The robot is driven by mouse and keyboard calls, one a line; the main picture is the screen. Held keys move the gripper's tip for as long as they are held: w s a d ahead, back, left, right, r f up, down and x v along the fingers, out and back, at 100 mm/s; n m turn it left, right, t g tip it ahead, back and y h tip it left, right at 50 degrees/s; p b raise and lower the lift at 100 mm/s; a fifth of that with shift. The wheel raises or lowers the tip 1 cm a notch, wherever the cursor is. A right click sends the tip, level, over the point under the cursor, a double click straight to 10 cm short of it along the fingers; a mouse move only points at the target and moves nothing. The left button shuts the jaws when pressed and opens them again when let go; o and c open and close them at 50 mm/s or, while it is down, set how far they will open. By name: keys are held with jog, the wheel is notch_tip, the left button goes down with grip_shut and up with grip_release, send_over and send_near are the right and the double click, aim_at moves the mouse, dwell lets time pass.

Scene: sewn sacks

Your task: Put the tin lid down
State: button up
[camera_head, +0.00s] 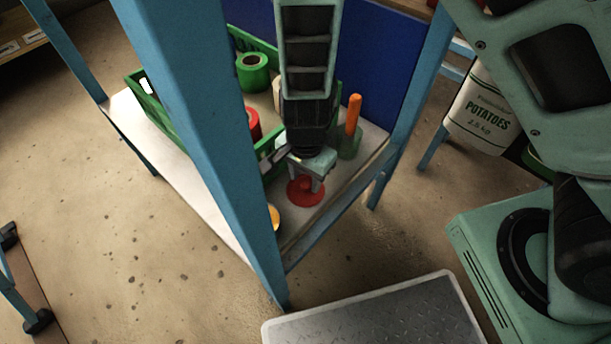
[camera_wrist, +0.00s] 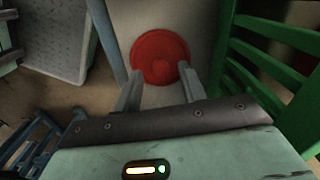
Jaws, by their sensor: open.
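The tin lid (camera_head: 298,196) is a round red disc with a raised knob, lying flat on the pale shelf (camera_head: 340,187) of a blue-framed rack. It also shows in the wrist view (camera_wrist: 160,55), just beyond my fingertips. My gripper (camera_head: 314,184) is right above the lid in the head view and partly covers it. In the wrist view my gripper (camera_wrist: 160,82) has its two fingers spread apart, with nothing held between them. Whether a fingertip touches the lid, I cannot tell.
A green crate (camera_head: 160,115) holding tape rolls, including a green roll (camera_head: 252,72), stands beside the lid. An orange-handled item (camera_head: 353,115) stands to its right. A blue post (camera_head: 205,120) rises in front. A potato sack (camera_head: 482,112) hangs at the right.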

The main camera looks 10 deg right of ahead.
aim_at(306, 184)
jog(key=s+a+r+n+g+y+p, duration=0.1)
jog(key=s+r+n+p, duration=0.25)
jog(key=r, duration=0.75)
jog(key=s+r+n+y+p, duration=0.15)
jog(key=s+r+n, duration=0.3)
jog(key=r, duration=0.65)
jog(key=s+d+r+n+t+h, duration=0.1)
jog(key=s+d+r+n+h, duration=0.1)
jog(key=s+d+r+n, duration=0.3)
jog(key=s+r+n, duration=0.1)
jog(key=n, duration=0.3)
jog(key=shift+d+r+n, duration=0.25)
jog(key=shift+r+n, duration=0.1)
jog(key=shift+n, duration=0.05)
jog(key=shift+r, duration=0.1)
notch_tip(306, 184, up, 24)
jog(key=p, duration=2.4)
jog(key=shift+r+p, duration=0.25)
jog(key=shift+p, duration=0.15)
